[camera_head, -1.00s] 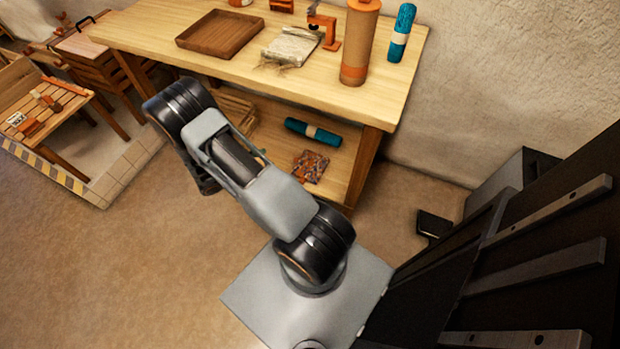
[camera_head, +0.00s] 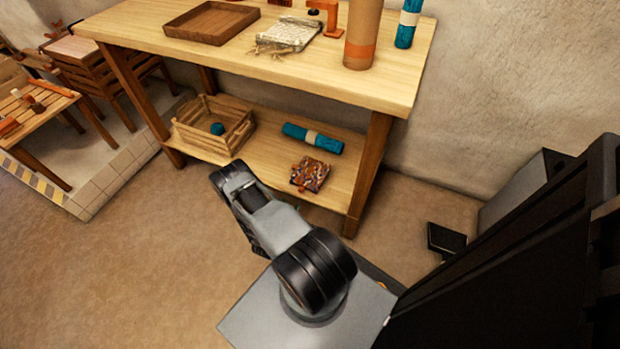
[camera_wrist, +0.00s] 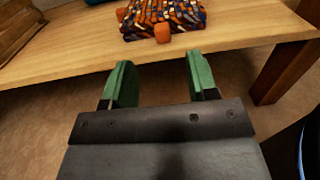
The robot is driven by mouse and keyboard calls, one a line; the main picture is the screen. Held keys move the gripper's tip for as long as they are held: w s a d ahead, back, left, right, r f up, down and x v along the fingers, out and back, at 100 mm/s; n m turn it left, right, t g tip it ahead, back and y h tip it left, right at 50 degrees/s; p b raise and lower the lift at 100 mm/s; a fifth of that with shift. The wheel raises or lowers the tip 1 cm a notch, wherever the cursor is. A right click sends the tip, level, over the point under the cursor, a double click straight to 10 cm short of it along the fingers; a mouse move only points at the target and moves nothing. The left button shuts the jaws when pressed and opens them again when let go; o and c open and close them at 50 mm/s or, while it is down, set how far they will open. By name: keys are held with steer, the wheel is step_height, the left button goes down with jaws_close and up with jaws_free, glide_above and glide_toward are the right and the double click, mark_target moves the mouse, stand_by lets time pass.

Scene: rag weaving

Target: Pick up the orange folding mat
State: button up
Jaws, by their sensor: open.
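The orange folding mat (camera_head: 311,175) lies folded on the table's lower shelf, with a mixed orange, blue and white pattern. In the wrist view the mat (camera_wrist: 165,14) is at the top centre, cut off by the frame edge, with an orange tab on its near side. My gripper (camera_wrist: 160,80) is open and empty, its two green fingers pointing toward the shelf edge. The mat is beyond the fingertips, apart from them. In the head view my gripper is hidden behind my arm.
The lower shelf (camera_head: 270,168) also holds a wooden crate (camera_head: 190,136) with a teal ball and a teal roll (camera_head: 312,138) behind the mat. The tabletop (camera_head: 300,80) overhangs the shelf. A table leg (camera_head: 368,170) stands right of the mat. Open floor lies in front.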

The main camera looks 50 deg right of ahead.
mark_target(300, 190)
steer(key=x, duration=0.3)
steer(key=shift+d+b, duration=0.15)
steer(key=shift+b, duration=0.15)
steer(key=shift+b+x, duration=1)
steer(key=shift+x, duration=1.6)
jaws_close()
